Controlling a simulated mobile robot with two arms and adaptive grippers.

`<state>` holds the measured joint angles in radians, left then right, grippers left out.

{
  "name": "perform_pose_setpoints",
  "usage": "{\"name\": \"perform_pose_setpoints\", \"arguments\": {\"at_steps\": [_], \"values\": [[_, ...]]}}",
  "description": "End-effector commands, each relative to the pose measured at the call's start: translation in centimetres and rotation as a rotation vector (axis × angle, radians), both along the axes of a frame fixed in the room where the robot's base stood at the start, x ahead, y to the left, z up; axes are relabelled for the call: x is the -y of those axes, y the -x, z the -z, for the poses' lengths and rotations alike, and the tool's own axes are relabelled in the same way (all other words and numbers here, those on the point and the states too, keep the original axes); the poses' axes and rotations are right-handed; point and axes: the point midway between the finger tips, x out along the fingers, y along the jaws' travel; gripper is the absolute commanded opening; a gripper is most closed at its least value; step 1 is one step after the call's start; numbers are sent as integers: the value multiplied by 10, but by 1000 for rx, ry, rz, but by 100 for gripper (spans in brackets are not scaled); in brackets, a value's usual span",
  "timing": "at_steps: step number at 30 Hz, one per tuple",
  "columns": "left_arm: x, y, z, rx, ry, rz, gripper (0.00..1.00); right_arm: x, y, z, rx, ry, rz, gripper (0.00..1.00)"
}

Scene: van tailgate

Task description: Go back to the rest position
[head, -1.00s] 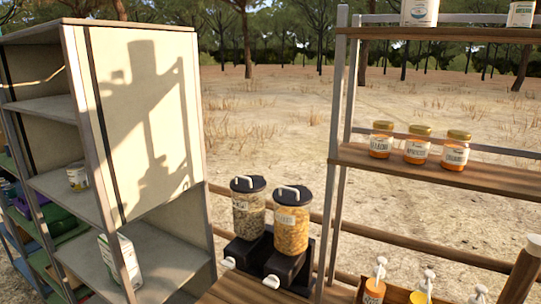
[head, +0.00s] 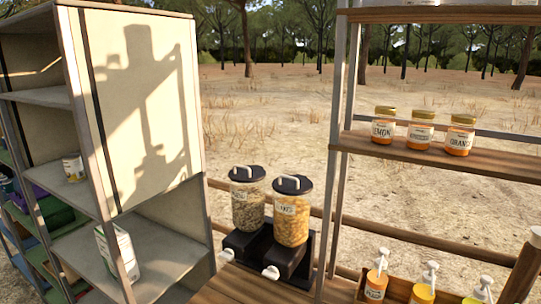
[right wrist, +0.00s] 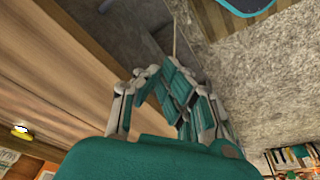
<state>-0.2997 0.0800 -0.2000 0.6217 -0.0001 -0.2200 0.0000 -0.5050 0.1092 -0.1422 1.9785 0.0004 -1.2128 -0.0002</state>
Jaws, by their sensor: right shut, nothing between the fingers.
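My right gripper (right wrist: 175,85) shows in the right wrist view, with teal and pale finger links drawn together. It is shut with nothing held between its fingers. It is beside a long wooden surface on the left and rough grey ground on the right. Neither gripper shows in the head view. A shadow shaped like part of a robot falls on the pale side panel (head: 145,90) of the left shelf unit.
The grey shelf unit (head: 85,140) stands left, with a can (head: 73,167) and a carton (head: 117,255). Two dispensers (head: 247,200) stand at centre. Labelled jars (head: 421,130) line the right shelf (head: 440,158). Pump bottles (head: 377,275) stand below. Open sandy ground lies behind.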

Motion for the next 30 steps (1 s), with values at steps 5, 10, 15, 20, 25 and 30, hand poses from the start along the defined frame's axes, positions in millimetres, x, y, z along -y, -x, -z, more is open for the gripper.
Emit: {"name": "perform_pose_setpoints", "arguments": {"at_steps": [5,10,15,20,25,30], "values": [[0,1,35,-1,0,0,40,2,22,129,-50,6,-7,0],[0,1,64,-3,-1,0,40,10,71,249,-94,11,-17,0],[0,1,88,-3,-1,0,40,21,134,334,-132,16,-25,0],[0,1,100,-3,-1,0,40,30,179,371,-152,20,-31,0],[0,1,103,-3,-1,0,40,33,196,380,-158,21,-34,0],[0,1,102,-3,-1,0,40,34,197,379,-158,21,-34,0]]}}
